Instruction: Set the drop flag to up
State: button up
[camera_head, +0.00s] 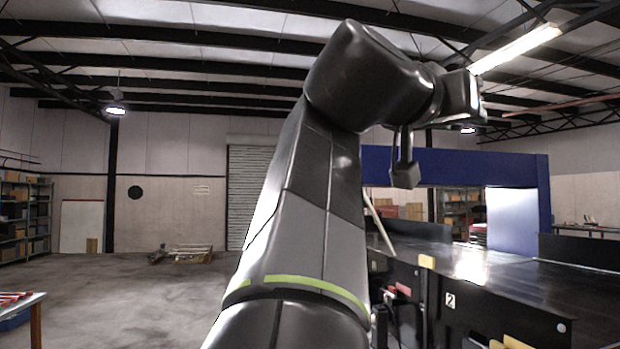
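My arm rises through the middle of the head view and bends right at the top. What looks like my gripper (406,172) hangs below the wrist as a dark, blocky shape, in front of the blue arch. Its two fingers cannot be told apart, so open or shut is unclear. I cannot make out the drop flag for certain. A small yellow piece (427,262) stands on the near edge of the conveyor (500,268), and a red piece (403,289) sits lower left of it. A pale slanted rod (378,222) shows beside my arm, partly hidden. My gripper is above these, apart from them.
A blue arch (520,168) spans the conveyor at the back. A black side panel (500,315) with a "2" label (450,300) faces me at lower right. A table corner (22,300) is at lower left. The floor (130,295) on the left is open, with pallets (180,254) far back.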

aim_at(367, 202)
jog(key=i+j+z, duration=0.35)
jog(key=i, duration=0.25)
jog(key=i+j+z, duration=0.35)
jog(key=i, duration=0.2)
jog(key=i+j+z, duration=0.1)
jog(key=i+j, duration=0.95)
jog(key=i+j+z, duration=0.1)
jog(key=i+j, duration=0.95)
jog(key=j, duration=0.1)
